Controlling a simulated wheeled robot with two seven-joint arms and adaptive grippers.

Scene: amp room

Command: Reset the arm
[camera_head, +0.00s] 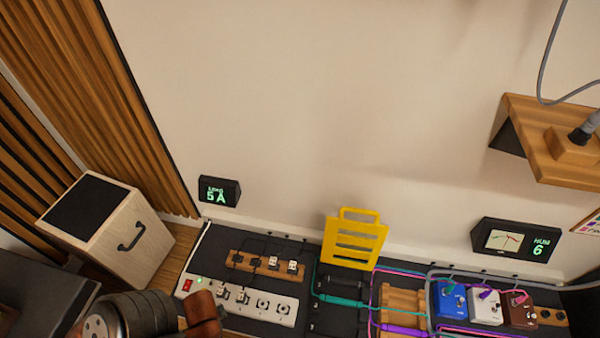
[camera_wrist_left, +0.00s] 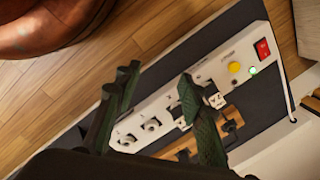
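The task names my arm. In the head view, dark and reddish-brown links of my left arm (camera_head: 150,315) come in at the bottom left, beside the power strip, and its gripper cannot be made out there. In the left wrist view, the two dark fingers of my left gripper (camera_wrist_left: 157,80) stand apart with nothing between them. Behind them is the white power strip (camera_wrist_left: 243,58) with a red switch, a yellow button and a green light. I cannot tell how far above it the fingers are. My right arm and gripper are not in view.
The white power strip (camera_head: 199,287) and a wooden strip with plugs (camera_head: 243,258) lie left of a yellow rack (camera_head: 354,240). Coloured cables run to blue, white and brown pedals (camera_head: 486,305). A wooden shelf (camera_head: 555,150) juts out at right; a speaker-like box (camera_head: 105,225) stands left.

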